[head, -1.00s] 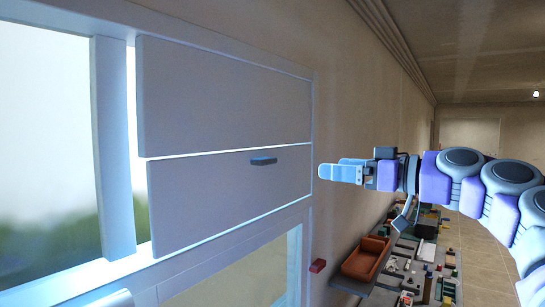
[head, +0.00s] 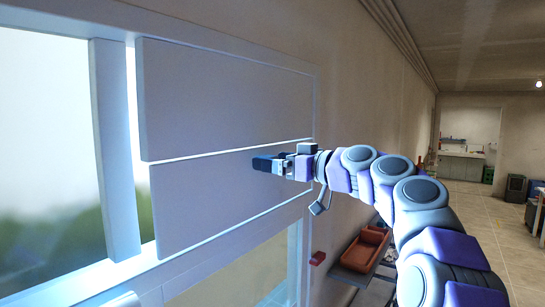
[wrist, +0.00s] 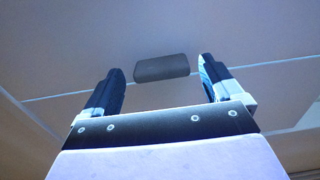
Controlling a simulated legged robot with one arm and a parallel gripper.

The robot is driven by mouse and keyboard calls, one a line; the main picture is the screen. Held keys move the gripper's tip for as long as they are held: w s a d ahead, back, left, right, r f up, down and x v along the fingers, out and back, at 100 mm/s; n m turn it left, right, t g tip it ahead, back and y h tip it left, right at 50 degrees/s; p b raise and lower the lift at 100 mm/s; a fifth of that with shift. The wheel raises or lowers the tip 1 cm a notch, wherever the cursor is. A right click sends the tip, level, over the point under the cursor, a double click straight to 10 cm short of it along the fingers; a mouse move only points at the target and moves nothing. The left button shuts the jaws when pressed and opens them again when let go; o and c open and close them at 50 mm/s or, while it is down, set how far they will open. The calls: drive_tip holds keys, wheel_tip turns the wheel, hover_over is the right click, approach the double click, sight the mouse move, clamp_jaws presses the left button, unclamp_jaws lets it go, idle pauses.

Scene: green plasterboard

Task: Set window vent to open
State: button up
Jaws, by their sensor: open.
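The window vent shows in the head view as two flat pale panels, an upper panel (head: 225,95) and a lower panel (head: 215,200), with a thin bright gap between them. In the wrist view a small dark handle (wrist: 161,67) sits on the panel. It lies between and just beyond the two fingertips. My gripper (head: 262,163) is at the lower panel in the head view and hides the handle there. In the wrist view my gripper (wrist: 160,78) is open with nothing between its fingers. I cannot tell whether a finger touches the panel.
The white window frame (head: 115,150) and bright glass (head: 45,140) are at the left. A small red block (head: 317,258) is on the wall below right. A brown tray-like object (head: 365,248) stands on a low surface. The room behind on the right has open floor (head: 480,210).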

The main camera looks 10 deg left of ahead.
drive_tip(key=shift+w+a, duration=0.2)
drive_tip(key=shift+a, duration=0.35)
drive_tip(key=shift+c, duration=0.3)
drive_tip(key=c, duration=1.5)
drive_tip(key=shift+o, duration=0.2)
